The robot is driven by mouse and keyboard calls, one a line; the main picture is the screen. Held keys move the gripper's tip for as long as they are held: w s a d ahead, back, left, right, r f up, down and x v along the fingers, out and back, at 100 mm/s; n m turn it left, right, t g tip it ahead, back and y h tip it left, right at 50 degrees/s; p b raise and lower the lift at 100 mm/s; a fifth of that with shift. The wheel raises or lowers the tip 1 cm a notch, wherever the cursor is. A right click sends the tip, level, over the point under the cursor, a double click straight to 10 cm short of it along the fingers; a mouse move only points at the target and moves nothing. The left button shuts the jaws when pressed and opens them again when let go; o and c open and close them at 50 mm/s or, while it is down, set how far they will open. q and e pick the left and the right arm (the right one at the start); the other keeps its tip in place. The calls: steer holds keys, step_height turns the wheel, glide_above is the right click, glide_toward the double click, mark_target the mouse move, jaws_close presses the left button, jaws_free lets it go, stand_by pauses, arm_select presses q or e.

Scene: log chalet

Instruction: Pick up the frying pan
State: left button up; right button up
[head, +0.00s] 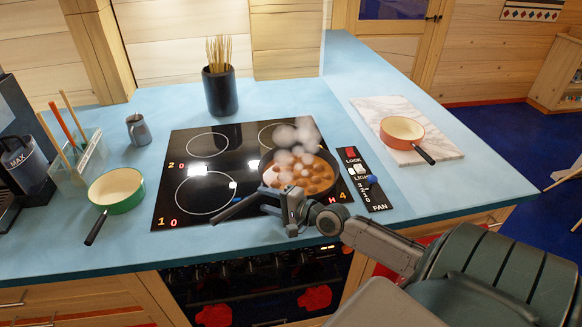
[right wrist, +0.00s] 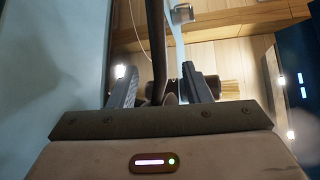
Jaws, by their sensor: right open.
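The dark frying pan (head: 234,208) sits on the front right of the black cooktop (head: 240,146), filled with steaming brown stew (head: 300,176). Its handle points to the front left. My right gripper (head: 268,204) is open at the handle, close to the pan's front rim. In the right wrist view, a dark bar that looks like the handle (right wrist: 157,45) runs between the two spread fingers (right wrist: 160,70). I cannot tell whether either finger touches it. The gripper hides part of the handle and the pan's near edge. My left gripper is not in view.
A green saucepan (head: 117,191) stands left of the cooktop, near a utensil holder (head: 70,168) and a grey jug (head: 138,130). An orange saucepan (head: 403,132) stands on a marble board (head: 376,108) at right. A control panel (head: 362,181) lies right of the pan. A dark pot (head: 221,92) stands behind.

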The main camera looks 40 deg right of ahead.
mark_target(258, 198)
steer(key=x, duration=0.5)
steer(key=shift+f, duration=0.1)
steer(key=shift+s, duration=0.2)
steer(key=shift+c, duration=1.3)
jaws_close()
steer(key=shift+w, duration=0.1)
